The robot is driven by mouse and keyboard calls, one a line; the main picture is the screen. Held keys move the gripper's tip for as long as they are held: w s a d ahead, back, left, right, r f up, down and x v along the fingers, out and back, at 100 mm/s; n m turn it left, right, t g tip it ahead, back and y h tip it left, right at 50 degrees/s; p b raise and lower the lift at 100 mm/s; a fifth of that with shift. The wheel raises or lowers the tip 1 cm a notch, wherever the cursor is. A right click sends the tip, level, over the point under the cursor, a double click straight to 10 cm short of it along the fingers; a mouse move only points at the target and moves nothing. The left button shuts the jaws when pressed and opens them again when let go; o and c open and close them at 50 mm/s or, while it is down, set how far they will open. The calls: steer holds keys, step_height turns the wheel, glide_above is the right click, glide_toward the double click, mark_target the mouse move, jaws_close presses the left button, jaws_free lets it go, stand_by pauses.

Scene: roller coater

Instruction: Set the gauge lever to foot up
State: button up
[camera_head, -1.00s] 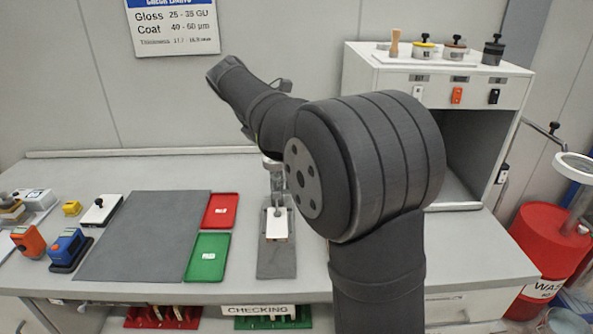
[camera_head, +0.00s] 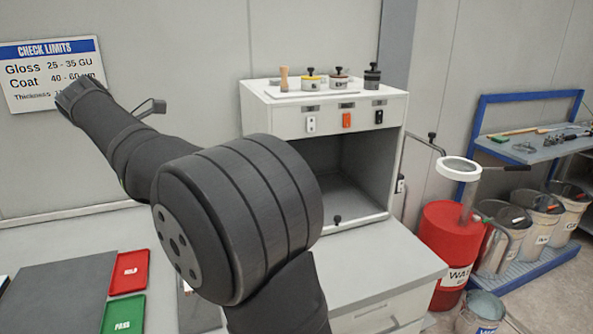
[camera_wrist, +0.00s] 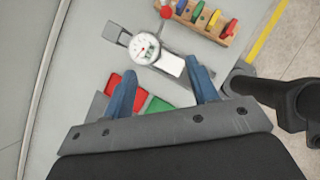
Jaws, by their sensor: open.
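The gauge (camera_wrist: 145,48) shows in the wrist view as a white round dial with a needle, on a grey and white stand. A red knob (camera_wrist: 166,12) is just beyond the dial; I cannot tell for certain whether it belongs to the lever, or whether the foot is up or down. My gripper (camera_wrist: 160,68) is open, its two blue fingers spread apart and empty. In the picture, the gauge lies just ahead of and between the fingertips; no contact is visible. In the head view my arm hides the gauge and the gripper.
A wooden rack (camera_wrist: 207,20) of coloured pieces stands near the gauge. A red tray (camera_head: 130,272), a green tray (camera_head: 123,314) and a dark mat (camera_head: 60,295) lie on the bench. A white cabinet (camera_head: 270,115) and a red drum (camera_head: 447,245) stand to the right.

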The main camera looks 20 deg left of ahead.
steer(key=shift+w, duration=0.1)
steer(key=c, duration=0.7)
steer(key=shift+w+d+m, duration=0.1)
steer(key=shift+d+m, duration=0.1)
steer(key=shift+m, duration=0.4)
jaws_close()
steer(key=w+d+m+y, duration=0.1)
steer(key=d+m, duration=0.1)
steer(key=m, duration=0.9)
steer(key=w+d+m+g+y, duration=0.1)
steer(key=w+d+m+y, duration=0.1)
steer(key=m, duration=1)
steer(key=shift+w+d+g, duration=0.3)
steer(key=shift+d, duration=0.1)
